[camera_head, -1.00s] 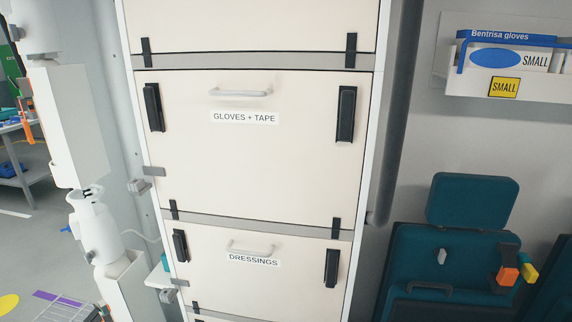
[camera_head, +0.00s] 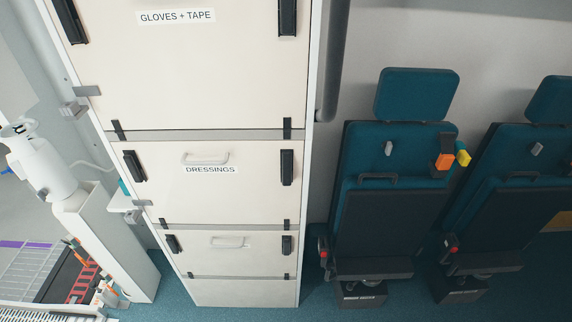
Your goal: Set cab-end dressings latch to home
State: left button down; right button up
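The dressings locker front (camera_head: 225,205) is a cream panel with a "DRESSINGS" label and a pale bar handle (camera_head: 206,158). A black latch (camera_head: 133,166) sits at its left edge. Another black latch (camera_head: 287,167) sits at its right edge and looks upright along the panel side. No marking shows which of the two is the cab-end latch, and their exact settings are hard to read at this size. The panel looks shut in the cabinet face. Neither of my grippers shows, and nothing is seen touching the latches.
The gloves and tape panel (camera_head: 190,75) is above, and a smaller panel (camera_head: 225,250) with similar latches is below. Teal folding seats (camera_head: 390,150) stand to the right of the cabinet. Blue floor (camera_head: 315,295) shows at its foot. A dark pipe (camera_head: 329,70) runs beside it.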

aim_at(286, 156)
jog(key=z, duration=1.3)
jog(key=k, duration=0.95)
jog(key=u, duration=1.75)
jog(key=i, duration=0.5)
jog(key=u, duration=0.05)
